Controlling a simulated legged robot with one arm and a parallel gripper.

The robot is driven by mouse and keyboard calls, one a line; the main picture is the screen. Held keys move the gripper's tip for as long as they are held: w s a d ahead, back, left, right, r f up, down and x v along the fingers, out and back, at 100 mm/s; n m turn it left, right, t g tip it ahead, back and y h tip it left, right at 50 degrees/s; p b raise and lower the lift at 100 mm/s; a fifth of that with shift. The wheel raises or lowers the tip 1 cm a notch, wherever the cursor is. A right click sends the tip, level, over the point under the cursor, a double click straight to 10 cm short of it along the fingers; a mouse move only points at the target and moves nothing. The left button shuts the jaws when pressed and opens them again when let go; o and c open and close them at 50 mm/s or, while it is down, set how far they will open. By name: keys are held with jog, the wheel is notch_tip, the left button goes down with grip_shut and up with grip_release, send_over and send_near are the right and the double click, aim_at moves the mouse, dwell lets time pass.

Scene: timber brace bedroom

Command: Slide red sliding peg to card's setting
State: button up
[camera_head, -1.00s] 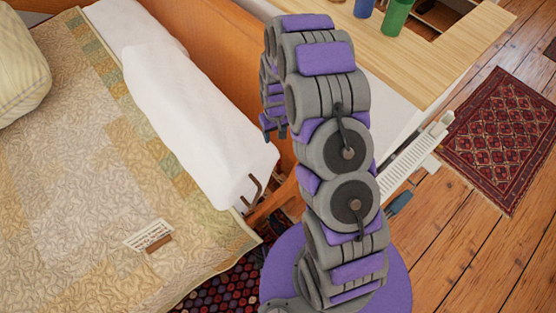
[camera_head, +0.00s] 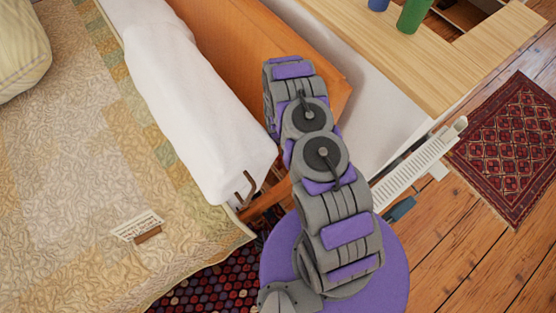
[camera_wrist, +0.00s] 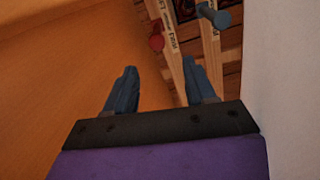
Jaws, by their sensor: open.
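A red peg (camera_wrist: 156,42) shows at the top of the wrist view, beside a pale wooden rail with printed lettering (camera_wrist: 170,35). A blue-grey peg (camera_wrist: 222,18) sits to its right on another lettered rail. My gripper (camera_wrist: 157,80) is open and empty, its two blue fingers pointing toward the rails. The red peg lies beyond the fingertips, apart from them. In the head view my gripper is hidden behind my arm. A small white printed card (camera_head: 137,224) in a brown holder stands on the bed; its text is too small to read.
An orange wooden panel (camera_wrist: 70,70) fills the left of the wrist view, and a pale wall (camera_wrist: 285,80) is at the right. The quilted bed (camera_head: 70,200), white bolster (camera_head: 185,110), wooden desk (camera_head: 430,60) and white radiator (camera_head: 415,165) surround my arm.

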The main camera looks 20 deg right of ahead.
aim_at(278, 157)
notch_tip(278, 157, down, 14)
jog(key=b, duration=0.3)
jog(key=shift+d+f+b, duration=0.1)
jog(key=shift+d+b, duration=0.05)
jog(key=shift+b, duration=0.25)
jog(key=shift+d+f, duration=0.25)
jog(key=shift+f, duration=0.15)
jog(key=shift+c, duration=0.4)
jog(key=shift+a, duration=0.15)
jog(key=c, duration=0.5)
grip_shut()
